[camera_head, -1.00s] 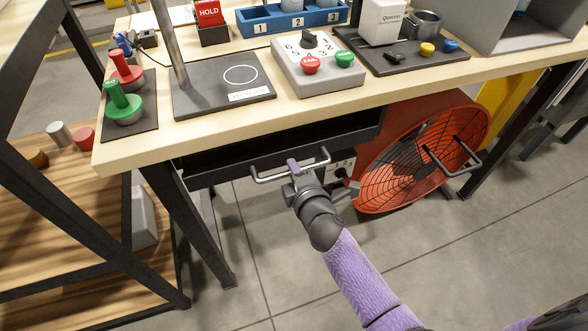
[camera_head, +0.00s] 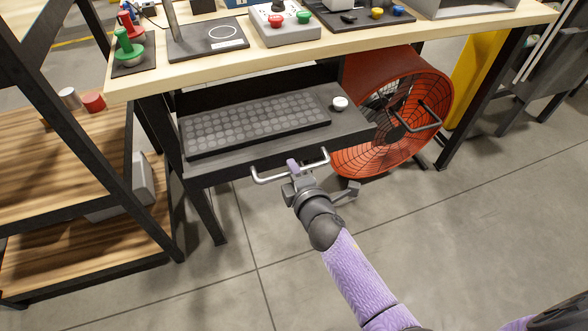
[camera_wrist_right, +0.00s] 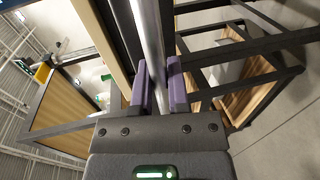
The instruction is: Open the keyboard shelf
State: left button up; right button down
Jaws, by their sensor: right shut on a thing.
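The keyboard shelf (camera_head: 232,165) is a dark drawer pulled out from under the wooden workbench. A dark keyboard (camera_head: 255,121) with rows of round keys lies on it, with a small white round object (camera_head: 340,103) to its right. A metal bar handle (camera_head: 268,180) runs along the shelf's front. My right gripper (camera_head: 292,168) is shut on the handle near its middle. In the right wrist view the purple fingers (camera_wrist_right: 158,88) sit on both sides of the bar (camera_wrist_right: 150,50). My left gripper is not in view.
An orange fan (camera_head: 405,115) stands under the bench right of the shelf. A wooden-shelved rack (camera_head: 60,190) stands at the left. The bench top (camera_head: 300,45) holds buttons and a dark plate. The floor (camera_head: 440,240) in front is clear.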

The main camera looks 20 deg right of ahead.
jog(key=shift+s, duration=0.25)
jog(key=c, duration=0.6)
grip_release()
jog(key=shift+w, duration=0.1)
jog(key=shift+c, duration=0.2)
jog(key=shift+s, duration=0.2)
pick_arm(q)
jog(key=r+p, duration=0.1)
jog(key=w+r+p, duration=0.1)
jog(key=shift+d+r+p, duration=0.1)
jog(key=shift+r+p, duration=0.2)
jog(key=shift+p, duration=0.1)
pick_arm(e)
jog(key=v, duration=0.9)
jog(key=shift+s, duration=0.25)
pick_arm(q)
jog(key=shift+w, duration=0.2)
